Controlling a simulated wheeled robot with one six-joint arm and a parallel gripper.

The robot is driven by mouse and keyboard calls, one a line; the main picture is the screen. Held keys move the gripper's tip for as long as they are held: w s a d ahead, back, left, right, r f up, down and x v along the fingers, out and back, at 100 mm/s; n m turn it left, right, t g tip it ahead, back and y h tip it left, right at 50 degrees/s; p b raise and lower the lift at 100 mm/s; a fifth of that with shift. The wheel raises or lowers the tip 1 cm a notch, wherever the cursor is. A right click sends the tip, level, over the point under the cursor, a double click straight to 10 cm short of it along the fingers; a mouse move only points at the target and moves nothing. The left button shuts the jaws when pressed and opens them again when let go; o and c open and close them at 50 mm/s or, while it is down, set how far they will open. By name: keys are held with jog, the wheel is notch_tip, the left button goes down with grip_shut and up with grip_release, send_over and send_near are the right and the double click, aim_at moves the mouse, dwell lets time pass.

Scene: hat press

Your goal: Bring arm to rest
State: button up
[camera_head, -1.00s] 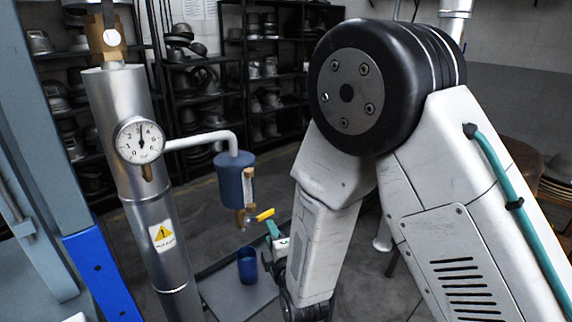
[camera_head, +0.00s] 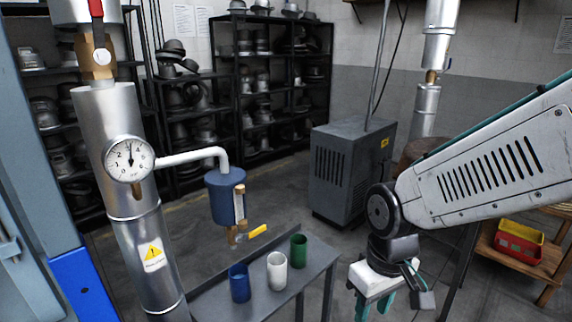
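My arm reaches in from the right, with its wrist low at the right of the centre. My gripper (camera_head: 374,307) points down, its two teal fingers apart with nothing seen between them. It is to the right of the grey side table (camera_head: 318,258), clear of the cups. A blue cup (camera_head: 240,283), a white cup (camera_head: 277,272) and a green cup (camera_head: 299,250) stand upright in a row on that table. Their contents cannot be seen.
A steel pipe with a gauge (camera_head: 129,158) and a blue vessel (camera_head: 225,197) with a yellow-handled valve (camera_head: 257,231) stand at left. A grey cabinet (camera_head: 342,170) is behind. Red and yellow bins (camera_head: 520,240) sit at right. Open floor lies between.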

jog(key=s+d+r+m+t, duration=0.1)
jog(key=s+d+r+m, duration=0.4)
jog(key=s+d+r, duration=0.5)
jog(key=shift+d+r+t+h, duration=0.35)
jog(key=shift+d+r, duration=0.25)
jog(key=shift+r, duration=0.65)
